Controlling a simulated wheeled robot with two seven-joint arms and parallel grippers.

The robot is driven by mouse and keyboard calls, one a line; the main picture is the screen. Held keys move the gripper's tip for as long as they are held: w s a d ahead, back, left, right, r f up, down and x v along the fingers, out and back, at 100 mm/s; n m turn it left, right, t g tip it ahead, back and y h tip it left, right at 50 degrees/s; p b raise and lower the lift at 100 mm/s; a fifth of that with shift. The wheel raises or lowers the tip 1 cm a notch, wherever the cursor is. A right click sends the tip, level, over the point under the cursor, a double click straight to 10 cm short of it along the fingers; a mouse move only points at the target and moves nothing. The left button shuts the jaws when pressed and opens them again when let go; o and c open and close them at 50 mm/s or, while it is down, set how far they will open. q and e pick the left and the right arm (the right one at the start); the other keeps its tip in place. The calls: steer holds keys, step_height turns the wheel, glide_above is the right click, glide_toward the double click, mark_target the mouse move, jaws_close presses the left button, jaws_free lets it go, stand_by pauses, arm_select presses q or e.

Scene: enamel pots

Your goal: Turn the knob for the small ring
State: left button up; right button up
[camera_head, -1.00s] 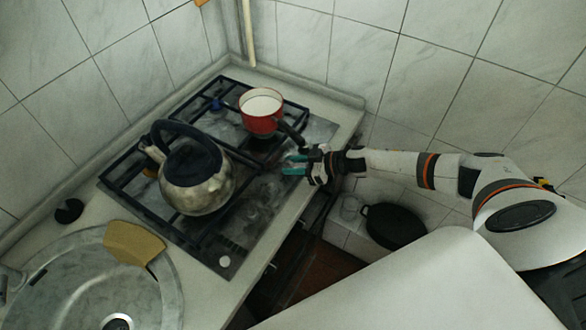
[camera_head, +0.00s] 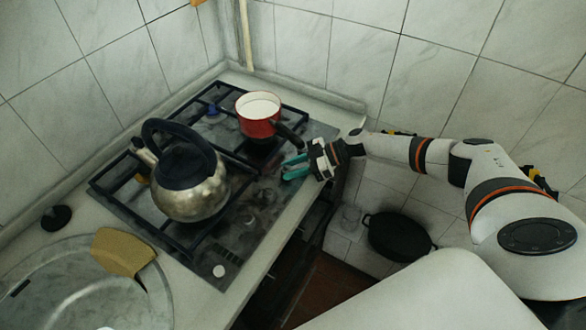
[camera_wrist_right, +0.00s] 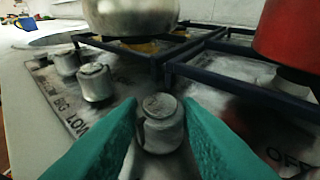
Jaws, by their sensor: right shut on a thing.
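A row of metal knobs runs along the front of the gas stove (camera_head: 243,232). In the right wrist view, one silver knob (camera_wrist_right: 161,128) stands between the teal fingers of my right gripper (camera_wrist_right: 160,112), which is shut on it. In the head view, my right gripper (camera_head: 294,167) is at the stove's right front edge, and its fingers hide that knob. Other knobs (camera_wrist_right: 95,83) stand to the left in the wrist view. Printed letters show on the panel, including "OFF", "BIG" and "LOW". My left gripper is not in view.
A steel kettle (camera_head: 191,184) stands on the front left grate. A red pot (camera_head: 258,116) stands on the back right, its dark handle pointing toward my right gripper. A sponge (camera_head: 123,251) lies by the sink. A black pan (camera_head: 397,236) is lower right.

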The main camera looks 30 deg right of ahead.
steer(key=o, duration=1)
steer(key=shift+a, duration=0.1)
steer(key=shift+b+v, duration=1.25)
steer(key=shift+v, duration=4.75)
steer(key=shift+c, duration=0.2)
